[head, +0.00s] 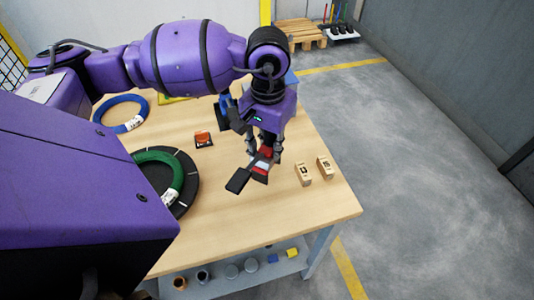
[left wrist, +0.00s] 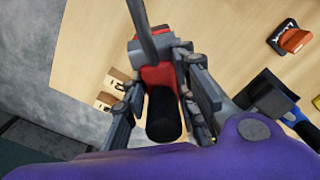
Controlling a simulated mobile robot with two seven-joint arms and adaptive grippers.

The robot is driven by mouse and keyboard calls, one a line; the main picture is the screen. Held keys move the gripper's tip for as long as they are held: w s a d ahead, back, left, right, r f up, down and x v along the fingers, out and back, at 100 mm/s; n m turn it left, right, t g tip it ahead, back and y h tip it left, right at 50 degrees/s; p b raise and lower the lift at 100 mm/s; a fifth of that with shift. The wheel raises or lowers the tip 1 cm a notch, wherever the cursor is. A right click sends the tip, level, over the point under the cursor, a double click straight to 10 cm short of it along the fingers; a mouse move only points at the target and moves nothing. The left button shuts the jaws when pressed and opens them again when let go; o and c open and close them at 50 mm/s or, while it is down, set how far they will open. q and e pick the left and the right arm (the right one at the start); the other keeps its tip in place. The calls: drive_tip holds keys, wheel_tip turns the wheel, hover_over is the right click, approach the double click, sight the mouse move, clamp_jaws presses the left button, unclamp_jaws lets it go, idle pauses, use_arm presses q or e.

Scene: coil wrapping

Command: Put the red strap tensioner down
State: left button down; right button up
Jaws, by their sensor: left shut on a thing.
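The red strap tensioner (head: 260,171) is red with black and grey parts. My left gripper (head: 264,150) is shut on it over the right part of the wooden table (head: 230,215). In the left wrist view the tensioner's red body (left wrist: 157,76) and black grip (left wrist: 163,118) lie between the fingers. A dark flat part of it points to the lower left in the head view. It is low over the tabletop; I cannot tell whether it touches. My right gripper is in neither view.
Two wooden blocks (head: 304,173) (head: 324,167) stand just right of the tensioner. An orange-and-black item (head: 203,139) lies to its left. A green coil (head: 161,166) sits on a black disc, with a blue coil (head: 121,113) behind. The front right tabletop is clear.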

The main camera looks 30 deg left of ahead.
sight(268, 156)
use_arm(q)
drive_tip(key=shift+w+f, duration=0.1)
drive_tip(key=shift+f, duration=1.45)
drive_tip(key=shift+f, duration=0.2)
drive_tip(key=c, duration=1.4)
unclamp_jaws()
wheel_tip(268, 156, up, 12)
drive_tip(key=shift+r+b, duration=0.2)
drive_tip(key=shift+b, duration=0.1)
